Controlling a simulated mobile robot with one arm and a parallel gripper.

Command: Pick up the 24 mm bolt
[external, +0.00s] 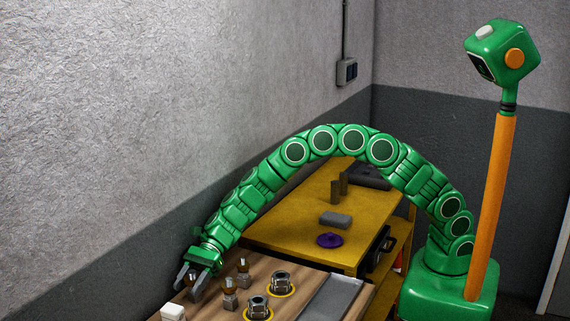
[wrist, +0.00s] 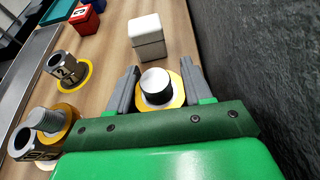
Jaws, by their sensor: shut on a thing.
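My gripper (external: 194,280) is low over the wooden bench top at the left in the external view. In the wrist view my gripper (wrist: 157,86) has its two grey fingers on either side of an upright bolt (wrist: 156,83), and it is shut on it. This bolt has a pale round top, a dark side and a yellow-orange ring around it. In the external view it is mostly hidden by the fingers. No size mark on it can be read. Two other upright bolts, a back one (external: 243,269) and a front one (external: 229,292), stand to the right of my gripper.
Two hex pieces on yellow rings, one behind (external: 281,283) and one in front (external: 258,306), stand further right. A white block (wrist: 147,36) is just beyond my fingers. A red box (wrist: 84,19) is further off. A grey tray (external: 332,297) lies at right. The wall is close.

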